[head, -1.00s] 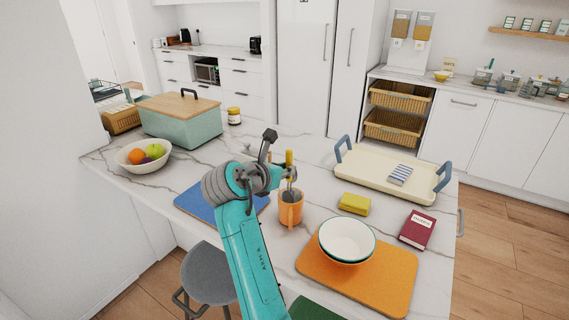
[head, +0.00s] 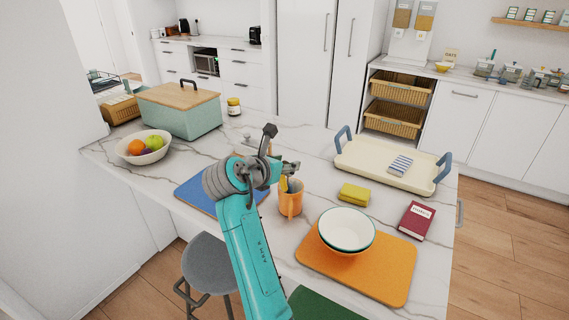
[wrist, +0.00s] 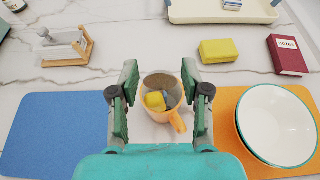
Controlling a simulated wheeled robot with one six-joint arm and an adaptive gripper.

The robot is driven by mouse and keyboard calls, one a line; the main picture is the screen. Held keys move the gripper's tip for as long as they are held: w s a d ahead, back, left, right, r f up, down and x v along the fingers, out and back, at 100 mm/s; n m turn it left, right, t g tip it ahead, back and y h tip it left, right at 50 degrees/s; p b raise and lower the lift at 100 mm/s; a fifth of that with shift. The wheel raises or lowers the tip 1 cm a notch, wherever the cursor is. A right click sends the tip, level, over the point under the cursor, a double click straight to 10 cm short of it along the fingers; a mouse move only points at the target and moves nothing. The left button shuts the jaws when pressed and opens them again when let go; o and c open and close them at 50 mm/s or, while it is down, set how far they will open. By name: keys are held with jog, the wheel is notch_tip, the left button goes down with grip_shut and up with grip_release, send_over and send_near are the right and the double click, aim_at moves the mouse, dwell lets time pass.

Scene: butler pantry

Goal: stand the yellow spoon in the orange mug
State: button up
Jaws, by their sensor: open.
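The orange mug (head: 291,203) stands upright on the marble counter, left of the orange board, handle to the right in the wrist view (wrist: 178,121). The yellow spoon (head: 283,185) is in the mug. Its yellow part (wrist: 155,101) shows inside the rim in the wrist view; its lower end is hidden, and I cannot tell its exact lean. My gripper (head: 289,170) is just above the mug. In the wrist view its fingers (wrist: 160,75) are open, one on each side of the mug, and appear apart from the spoon.
A blue mat (head: 190,197) lies left of the mug. A white bowl (head: 347,229) sits on the orange board (head: 390,275) at right. A wooden-framed item (wrist: 68,48) stands behind the blue mat.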

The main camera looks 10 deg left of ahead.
jog(key=v, duration=1.2)
dwell(0.6)
